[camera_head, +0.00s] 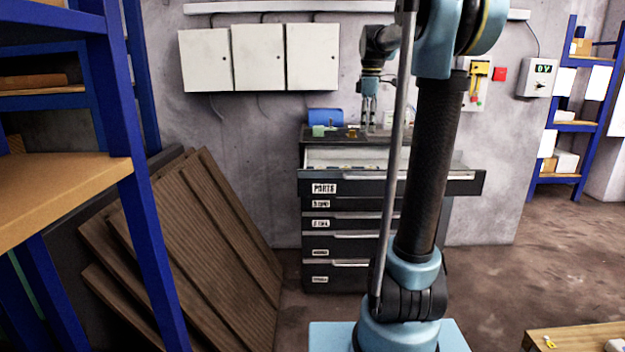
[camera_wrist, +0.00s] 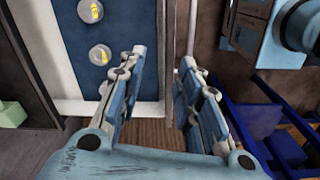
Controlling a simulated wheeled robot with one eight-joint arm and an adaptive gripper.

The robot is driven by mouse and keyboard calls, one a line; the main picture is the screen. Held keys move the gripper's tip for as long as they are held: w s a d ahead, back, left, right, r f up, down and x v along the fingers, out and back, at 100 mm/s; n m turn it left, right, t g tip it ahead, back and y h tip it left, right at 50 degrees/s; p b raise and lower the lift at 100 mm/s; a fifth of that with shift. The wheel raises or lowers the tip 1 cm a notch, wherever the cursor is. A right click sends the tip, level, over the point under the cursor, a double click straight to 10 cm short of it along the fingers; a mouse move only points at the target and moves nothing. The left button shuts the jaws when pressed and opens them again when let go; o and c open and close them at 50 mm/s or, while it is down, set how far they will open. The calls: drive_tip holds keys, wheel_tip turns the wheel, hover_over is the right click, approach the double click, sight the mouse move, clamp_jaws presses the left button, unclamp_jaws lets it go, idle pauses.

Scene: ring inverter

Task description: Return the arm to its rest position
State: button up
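My gripper (camera_head: 369,112) points down at the dark tool cabinet, above or just in front of its pulled-out top drawer (camera_head: 345,158). In the wrist view my gripper (camera_wrist: 163,62) has its two fingers apart, with nothing held between them.
A green block (camera_head: 318,130) sits on the cabinet top. Brown boards (camera_head: 190,250) lean at the left beside a blue shelf rack (camera_head: 140,200). White wall boxes (camera_head: 258,57) hang above the cabinet. A wooden table corner (camera_head: 575,338) is at lower right.

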drive_tip(key=s+f+m+t, duration=0.1)
drive_tip(key=s+f+m, duration=1.4)
drive_tip(key=s+f, duration=1.5)
drive_tip(key=s, duration=0.3)
drive_tip(key=shift+s+t, duration=0.35)
drive_tip(key=shift+t, duration=0.05)
drive_tip(key=shift+w, duration=0.1)
drive_tip(key=shift+w+f, duration=0.15)
drive_tip(key=shift+w, duration=0.2)
